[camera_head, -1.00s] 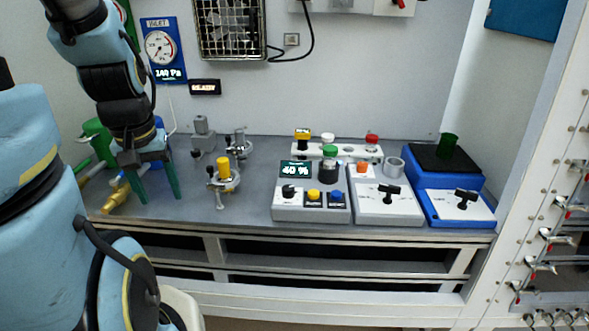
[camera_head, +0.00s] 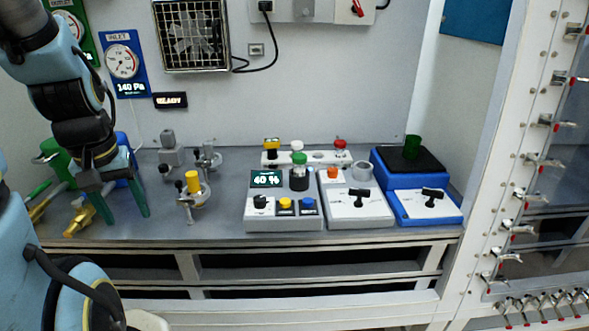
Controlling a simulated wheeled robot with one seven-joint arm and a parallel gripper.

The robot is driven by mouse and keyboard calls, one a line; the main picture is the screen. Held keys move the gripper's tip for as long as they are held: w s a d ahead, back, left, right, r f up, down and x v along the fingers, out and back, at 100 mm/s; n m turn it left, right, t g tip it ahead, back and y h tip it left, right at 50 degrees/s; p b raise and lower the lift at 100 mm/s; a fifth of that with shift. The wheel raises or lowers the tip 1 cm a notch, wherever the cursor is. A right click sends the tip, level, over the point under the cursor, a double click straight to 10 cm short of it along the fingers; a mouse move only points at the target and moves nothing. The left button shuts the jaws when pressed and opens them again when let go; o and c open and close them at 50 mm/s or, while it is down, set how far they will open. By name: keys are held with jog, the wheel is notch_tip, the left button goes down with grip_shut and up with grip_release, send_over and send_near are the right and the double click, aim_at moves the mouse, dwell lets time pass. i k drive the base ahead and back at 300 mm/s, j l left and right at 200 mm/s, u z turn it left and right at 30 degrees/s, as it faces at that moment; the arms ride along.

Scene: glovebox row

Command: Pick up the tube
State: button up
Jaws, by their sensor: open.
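Several capped pieces that look like tubes show in the head view; I cannot tell which one is the task's tube. A white rack (camera_head: 317,157) holds a yellow-capped tube (camera_head: 270,146), a white-capped tube (camera_head: 300,145) and a red-capped tube (camera_head: 340,144). A dark tube with a green cap (camera_head: 299,160) stands upright in front of the rack, at the back of the grey control box (camera_head: 284,222).
A yellow-topped metal fitting (camera_head: 193,184) stands between my gripper and the grey box. Brass valves (camera_head: 80,222) are left of my gripper. A second grey box (camera_head: 350,207) and a blue device (camera_head: 430,211) stand right. A white frame post (camera_head: 500,130) bounds the right side.

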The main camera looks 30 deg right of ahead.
aim_at(299, 160)
jog(key=l+u, duration=0.15)
jog(key=u, duration=0.65)
jog(key=k+l+u, duration=0.4)
jog(key=k+u, duration=0.4)
jog(key=k+l+u, duration=0.1)
jog(key=k, duration=0.7)
